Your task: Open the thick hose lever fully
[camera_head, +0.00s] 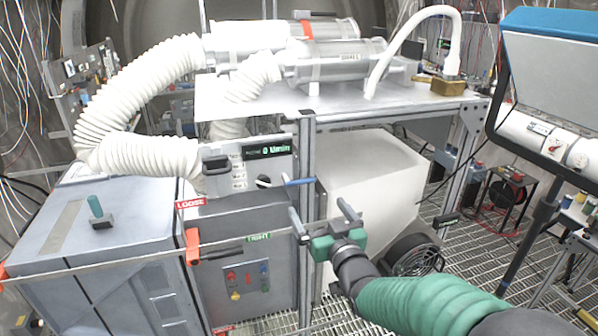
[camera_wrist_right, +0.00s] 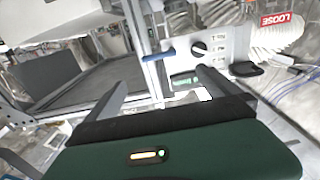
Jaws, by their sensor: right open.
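The thick white corrugated hose (camera_head: 140,90) curves down to a grey control box (camera_head: 245,165) with a green display. A black handle (camera_head: 215,165) sits on the box beside the hose end; it also shows in the right wrist view (camera_wrist_right: 245,69). A blue lever (camera_head: 298,183) sticks out at the box's right side, roughly level; it also shows in the right wrist view (camera_wrist_right: 158,56). Which is the hose's lever I cannot tell. My right gripper (camera_head: 323,217) is open and empty, below and right of the blue lever, apart from it. My left gripper is out of view.
A metal frame post (camera_head: 307,150) stands beside the box. A white block (camera_head: 375,175) stands behind my right gripper. A strap with an orange clip (camera_head: 192,246) runs across the grey cabinet (camera_head: 90,230) near LOOSE and TIGHT labels. Clear cylinders (camera_head: 335,62) lie on the table.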

